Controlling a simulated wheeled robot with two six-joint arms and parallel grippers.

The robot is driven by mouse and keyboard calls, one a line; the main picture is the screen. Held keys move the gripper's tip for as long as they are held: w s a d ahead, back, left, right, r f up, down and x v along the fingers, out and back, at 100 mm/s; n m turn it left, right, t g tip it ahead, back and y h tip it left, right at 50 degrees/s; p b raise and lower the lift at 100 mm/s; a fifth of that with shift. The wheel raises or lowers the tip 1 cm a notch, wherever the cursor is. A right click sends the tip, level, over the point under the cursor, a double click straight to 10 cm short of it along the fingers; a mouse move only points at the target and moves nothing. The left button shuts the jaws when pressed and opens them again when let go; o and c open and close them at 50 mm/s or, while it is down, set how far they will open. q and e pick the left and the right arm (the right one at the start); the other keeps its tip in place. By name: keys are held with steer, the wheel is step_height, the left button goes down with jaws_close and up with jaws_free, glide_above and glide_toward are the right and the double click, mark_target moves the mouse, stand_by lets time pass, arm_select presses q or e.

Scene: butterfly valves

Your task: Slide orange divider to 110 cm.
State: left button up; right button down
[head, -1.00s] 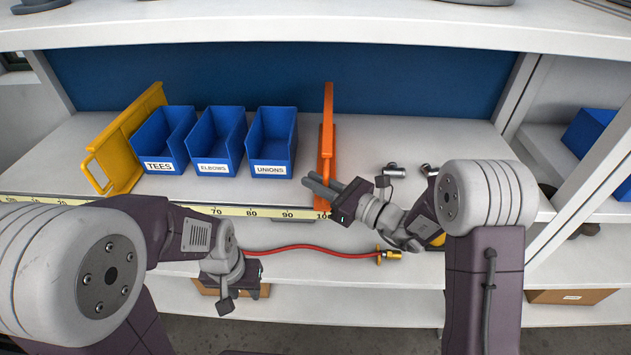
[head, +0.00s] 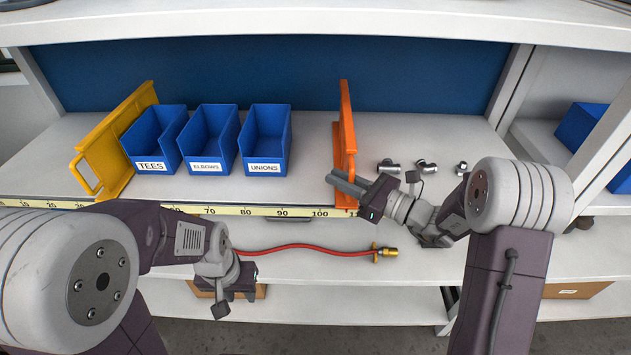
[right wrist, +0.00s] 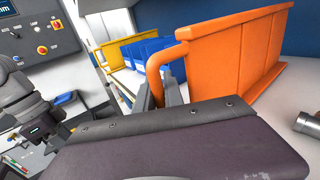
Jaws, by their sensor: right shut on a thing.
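The orange divider (head: 346,125) stands upright on the shelf, right of the blue bins, with its front end near the 110 region of the yellow scale (head: 260,211). My right gripper (head: 345,181) is shut on the front handle of the orange divider; in the right wrist view the orange handle (right wrist: 162,68) passes between the fingers. The fingers and wrist partly hide the scale just right of the 100 mark, so the exact reading is unclear. My left gripper (head: 220,292) hangs low at the left, away from the divider; its fingers are too unclear to tell their opening.
Blue bins labelled TEES (head: 153,140), ELBOWS (head: 208,140) and UNIONS (head: 264,140) stand left of the divider. Metal fittings (head: 388,167) lie right of the orange divider. A red hose (head: 300,247) lies on the shelf below.

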steer(key=d, duration=0.3)
steer(key=shift+d, duration=0.2)
steer(key=shift+a, duration=0.1)
steer(key=c, duration=1.5)
jaws_free()
steer(key=shift+o, duration=0.2)
steer(key=b+v, duration=0.2)
steer(key=v, duration=0.7)
